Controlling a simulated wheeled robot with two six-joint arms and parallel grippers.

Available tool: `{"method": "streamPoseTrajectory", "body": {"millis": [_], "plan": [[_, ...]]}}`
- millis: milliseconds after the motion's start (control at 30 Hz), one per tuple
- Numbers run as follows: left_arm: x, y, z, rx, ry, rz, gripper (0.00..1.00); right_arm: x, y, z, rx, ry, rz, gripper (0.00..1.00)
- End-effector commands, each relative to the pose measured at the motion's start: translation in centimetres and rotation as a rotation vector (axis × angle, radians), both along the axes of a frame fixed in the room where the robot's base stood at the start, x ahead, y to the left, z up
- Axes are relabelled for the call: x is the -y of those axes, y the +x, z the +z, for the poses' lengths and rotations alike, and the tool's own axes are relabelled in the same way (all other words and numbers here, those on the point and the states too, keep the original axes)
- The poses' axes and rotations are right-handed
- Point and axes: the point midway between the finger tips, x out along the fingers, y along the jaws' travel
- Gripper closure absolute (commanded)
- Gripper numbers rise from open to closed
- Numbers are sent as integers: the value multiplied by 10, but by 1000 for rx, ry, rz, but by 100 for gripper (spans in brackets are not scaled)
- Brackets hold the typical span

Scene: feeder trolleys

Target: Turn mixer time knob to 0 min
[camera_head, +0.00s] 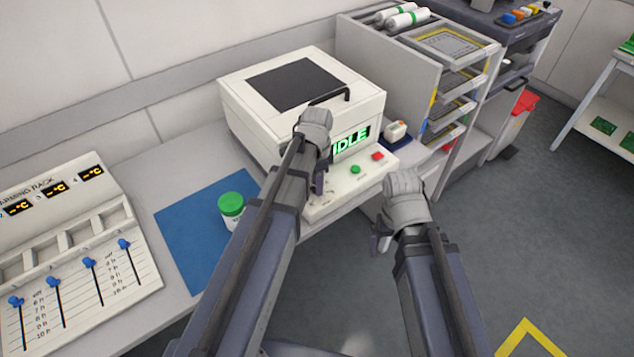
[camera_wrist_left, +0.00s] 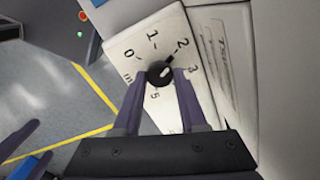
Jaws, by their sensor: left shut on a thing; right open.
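The mixer (camera_head: 262,123) is a cream box with a dark lid window and a green "IDLE" display. In the left wrist view its black time knob (camera_wrist_left: 159,73) sits on a white dial plate (camera_wrist_left: 150,40) marked 0, 1, 2, 3 and 5. The knob's dark pointer appears to aim near the 2. My left gripper (camera_head: 318,187) is at the mixer's front panel, its two purple fingers shut on the knob, also seen in the left wrist view (camera_wrist_left: 168,82). In the head view my arm hides the knob. My right gripper (camera_head: 381,242) is open and empty, in front of the mixer.
A green-lidded jar (camera_head: 231,208) stands on a blue mat (camera_head: 190,232) left of the mixer. A warming rack (camera_head: 75,250) with blue sliders is at far left. Green (camera_head: 355,169) and red (camera_head: 377,156) buttons sit on the panel. A shelf trolley (camera_head: 395,75) stands to the right.

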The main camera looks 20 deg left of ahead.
Motion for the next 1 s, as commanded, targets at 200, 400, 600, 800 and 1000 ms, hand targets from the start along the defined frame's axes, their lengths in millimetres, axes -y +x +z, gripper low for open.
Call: {"method": "streamPoseTrajectory", "body": {"millis": [200,400,600,800,1000], "plan": [[0,0,0,0,0,100,100,0,0,0,0,0,0,0],[0,0,-1,0,0,269,100,0,0,0,0,0,0,0],[0,0,-1,-1,-1,460,100,0,0,-1,0,0,0,0],[0,-1,-1,-1,-1,650,100,0,0,-1,0,0,0,0],[0,-1,-1,-1,0,840,100,0,0,-1,0,0,0,0]]}}
